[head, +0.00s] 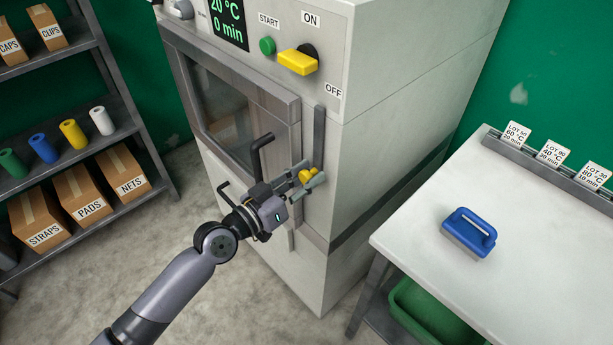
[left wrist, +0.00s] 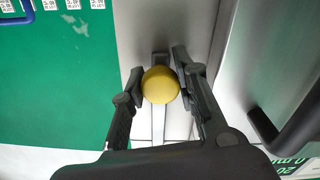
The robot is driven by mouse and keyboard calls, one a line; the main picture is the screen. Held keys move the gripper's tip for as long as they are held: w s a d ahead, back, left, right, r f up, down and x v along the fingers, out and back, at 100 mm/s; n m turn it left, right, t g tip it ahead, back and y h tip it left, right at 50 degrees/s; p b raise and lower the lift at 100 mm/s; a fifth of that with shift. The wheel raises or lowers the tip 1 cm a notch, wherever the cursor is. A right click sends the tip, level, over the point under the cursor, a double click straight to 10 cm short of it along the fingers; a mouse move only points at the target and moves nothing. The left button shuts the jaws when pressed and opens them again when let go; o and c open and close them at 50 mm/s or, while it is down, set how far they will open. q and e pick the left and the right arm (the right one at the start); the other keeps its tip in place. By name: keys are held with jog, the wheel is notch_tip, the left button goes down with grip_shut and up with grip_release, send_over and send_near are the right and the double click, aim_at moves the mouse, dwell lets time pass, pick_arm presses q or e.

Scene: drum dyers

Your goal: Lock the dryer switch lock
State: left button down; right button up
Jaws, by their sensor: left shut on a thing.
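The dryer (head: 380,70) stands in the middle of the head view. Its yellow switch handle (head: 297,63) sits on a dark round base, with an ON label (head: 311,19) above and an OFF label (head: 333,92) to the lower right. A dark upright bar (head: 319,138) runs down the front edge beside the door. My left gripper (head: 309,180) is shut on a yellow knob (head: 307,174) at the lower part of this bar. In the left wrist view the round yellow knob (left wrist: 160,85) sits between the two fingers. My right gripper is out of view.
The dryer door (head: 222,115) with its dark handle (head: 261,150) is just left of my gripper. A white table (head: 420,225) with a blue-handled block (head: 468,232) and lot cards stands at the right. A shelf (head: 70,225) with boxes and spools stands at the left.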

aim_at(316, 156)
pick_arm(q)
notch_tip(316, 156, up, 5)
jog(key=p, duration=0.4)
jog(key=shift+f, duration=0.1)
jog(key=c, duration=1.2)
grip_release()
jog(key=shift+f, duration=0.1)
